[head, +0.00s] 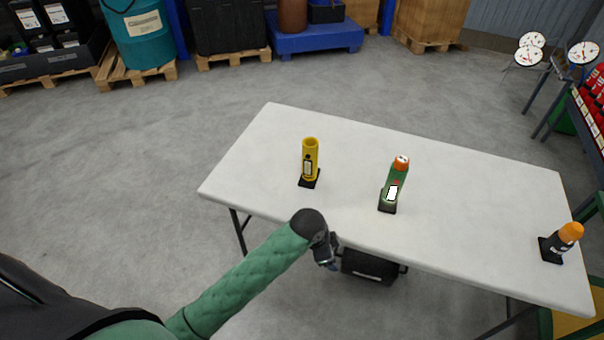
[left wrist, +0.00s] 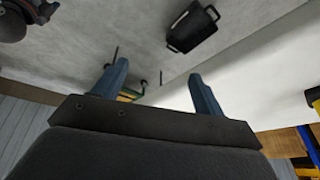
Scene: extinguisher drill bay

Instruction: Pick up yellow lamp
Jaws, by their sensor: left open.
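The yellow lamp (head: 310,160) stands upright on a small black base on the white table (head: 450,185), toward the table's left end. A small piece of it shows at the right edge of the left wrist view (left wrist: 312,97). My left gripper (head: 328,258) is in front of the table's near edge, apart from the lamp and nearer to me. In the left wrist view its two blue fingers (left wrist: 158,88) are spread with nothing between them. My right gripper is in neither view.
A green bottle-like item with an orange top (head: 396,182) stands right of the lamp. A black item with an orange cap (head: 562,242) stands at the table's right end. A black case (head: 370,266) is below the near edge. Pallets with drums and boxes line the back.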

